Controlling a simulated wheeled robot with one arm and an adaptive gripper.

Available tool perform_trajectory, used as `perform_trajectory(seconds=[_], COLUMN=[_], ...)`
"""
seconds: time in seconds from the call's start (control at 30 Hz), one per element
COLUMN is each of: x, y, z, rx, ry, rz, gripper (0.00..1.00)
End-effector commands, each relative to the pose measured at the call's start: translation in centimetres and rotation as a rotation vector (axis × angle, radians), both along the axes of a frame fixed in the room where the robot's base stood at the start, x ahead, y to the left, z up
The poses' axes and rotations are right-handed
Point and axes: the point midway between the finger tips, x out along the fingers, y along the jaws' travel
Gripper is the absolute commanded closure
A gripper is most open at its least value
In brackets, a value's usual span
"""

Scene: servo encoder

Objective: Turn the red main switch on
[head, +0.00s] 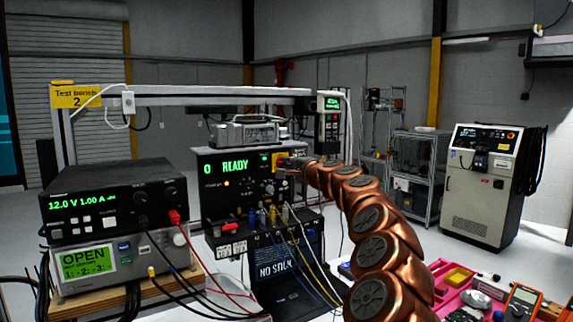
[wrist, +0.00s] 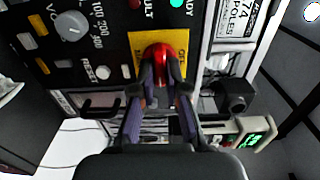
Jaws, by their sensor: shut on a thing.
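The red main switch (wrist: 162,49) is a rounded red knob on a yellow plate (wrist: 139,52) on the black front panel. In the wrist view, my gripper (wrist: 161,78) has its two fingers closed on either side of the knob. In the head view, my gripper (head: 284,163) reaches from the right to the upper right of the tester panel (head: 213,171). The knob is hidden there by the gripper. Lettering on the yellow plate is partly covered, so I cannot read the knob's position.
A grey knob (wrist: 72,25) and a white RESET button (wrist: 103,72) are near the switch. A power supply (head: 110,203) stands at left. Cables hang in front of the tester. A pink tray (head: 478,306) with small parts and a multimeter (head: 521,300) lies at lower right.

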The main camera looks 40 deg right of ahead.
Motion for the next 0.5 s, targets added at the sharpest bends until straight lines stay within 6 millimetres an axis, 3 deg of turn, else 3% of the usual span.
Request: perform_trajectory(seconds=[0.3, 0.33, 0.5], x=[-0.08, -0.08, -0.04], y=[-0.12, -0.12, -0.07], z=[0.17, 0.17, 0.11], rx=[0.003, 0.003, 0.003], ry=[-0.003, -0.003, -0.002], rz=[-0.003, -0.003, -0.002], gripper=[1.00, 0.85, 0.67])
